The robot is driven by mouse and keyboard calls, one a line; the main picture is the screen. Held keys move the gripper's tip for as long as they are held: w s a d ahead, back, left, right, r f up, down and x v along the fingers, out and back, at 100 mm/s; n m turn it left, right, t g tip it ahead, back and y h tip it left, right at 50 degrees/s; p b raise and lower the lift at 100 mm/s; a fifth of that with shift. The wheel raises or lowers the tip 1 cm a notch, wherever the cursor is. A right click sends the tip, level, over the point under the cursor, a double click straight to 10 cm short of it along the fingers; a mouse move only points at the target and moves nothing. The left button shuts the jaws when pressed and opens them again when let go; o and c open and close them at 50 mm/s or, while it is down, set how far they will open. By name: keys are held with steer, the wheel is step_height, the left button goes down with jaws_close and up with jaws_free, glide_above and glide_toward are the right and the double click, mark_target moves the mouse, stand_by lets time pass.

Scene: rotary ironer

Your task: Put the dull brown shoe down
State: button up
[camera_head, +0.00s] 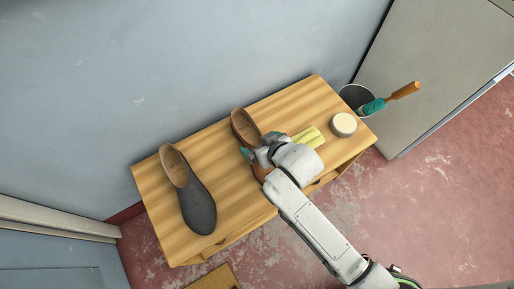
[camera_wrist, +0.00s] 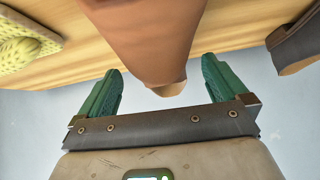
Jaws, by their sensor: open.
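The dull brown shoe (camera_head: 242,123) is on the wooden table (camera_head: 225,150), to the right of the dark grey shoe (camera_head: 198,207). My gripper (camera_head: 259,146) is over its middle and hides part of it; whether its sole fully touches the table cannot be seen. In the wrist view the brown shoe (camera_wrist: 150,40) reaches between the two teal fingers of my gripper (camera_wrist: 160,78). The fingers are apart, with gaps visible on both sides of the shoe's end. The grey shoe (camera_wrist: 295,42) shows at the upper right there.
A yellow sponge-like block (camera_head: 308,138) and a round pale tin (camera_head: 343,125) are on the table's right part. A bucket (camera_head: 355,97) with an orange-and-teal handled tool (camera_head: 392,97) stands beyond its right end. Clear tabletop lies between the shoes. A wall is behind.

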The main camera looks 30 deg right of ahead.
mark_target(257, 142)
steer(key=shift+b+x, duration=0.35)
steer(key=shift+x, duration=1.25)
steer(key=c, duration=1.4)
steer(key=shift+c, duration=0.6)
steer(key=shift+r, duration=0.2)
